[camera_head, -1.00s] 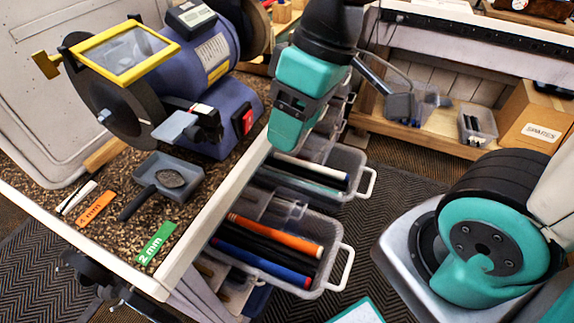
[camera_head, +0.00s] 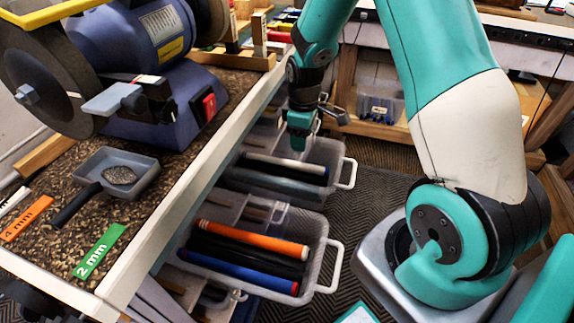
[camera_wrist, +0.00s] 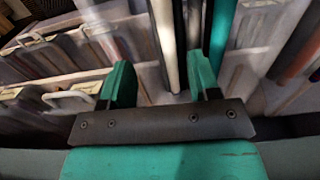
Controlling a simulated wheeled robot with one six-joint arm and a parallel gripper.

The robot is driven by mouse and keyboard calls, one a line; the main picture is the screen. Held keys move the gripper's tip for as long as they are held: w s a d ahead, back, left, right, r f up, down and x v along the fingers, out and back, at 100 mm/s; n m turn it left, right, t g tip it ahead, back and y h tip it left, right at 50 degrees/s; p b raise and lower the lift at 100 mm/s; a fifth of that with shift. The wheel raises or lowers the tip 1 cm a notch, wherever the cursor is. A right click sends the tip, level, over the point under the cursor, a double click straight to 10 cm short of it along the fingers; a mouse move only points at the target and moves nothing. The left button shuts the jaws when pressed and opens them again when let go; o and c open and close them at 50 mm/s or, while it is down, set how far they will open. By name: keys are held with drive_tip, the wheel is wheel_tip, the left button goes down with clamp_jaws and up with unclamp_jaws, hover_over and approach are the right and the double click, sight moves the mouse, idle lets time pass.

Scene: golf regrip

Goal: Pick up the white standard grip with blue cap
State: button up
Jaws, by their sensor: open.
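A white grip (camera_head: 283,161) lies in the farther clear bin, beside dark grips; its blue cap is not clear to me. In the wrist view a long white grip (camera_wrist: 166,45) runs up the picture, ahead of the gap between my fingers. My gripper (camera_head: 298,146) is above that bin, pointing down, and covers part of its far side. In the wrist view my gripper (camera_wrist: 161,84) has its two teal fingers wide apart with nothing held between them.
The nearer bin (camera_head: 318,262) holds orange, black and blue grips. The workbench edge (camera_head: 190,192) runs close along the left of the bins. A grinder (camera_head: 150,65) stands on the bench. A teal grip (camera_wrist: 219,35) lies right of the white one.

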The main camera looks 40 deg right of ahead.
sight(301, 163)
wheel_tip(301, 163, down, 4)
drive_tip(key=shift+r, duration=0.15)
drive_tip(key=shift+s+a+f, duration=0.15)
drive_tip(key=shift+f, duration=1.2)
drive_tip(key=shift+s+a+f, duration=0.1)
drive_tip(key=shift+s+f, duration=0.05)
drive_tip(key=shift+f, duration=1.15)
drive_tip(key=c, duration=0.9)
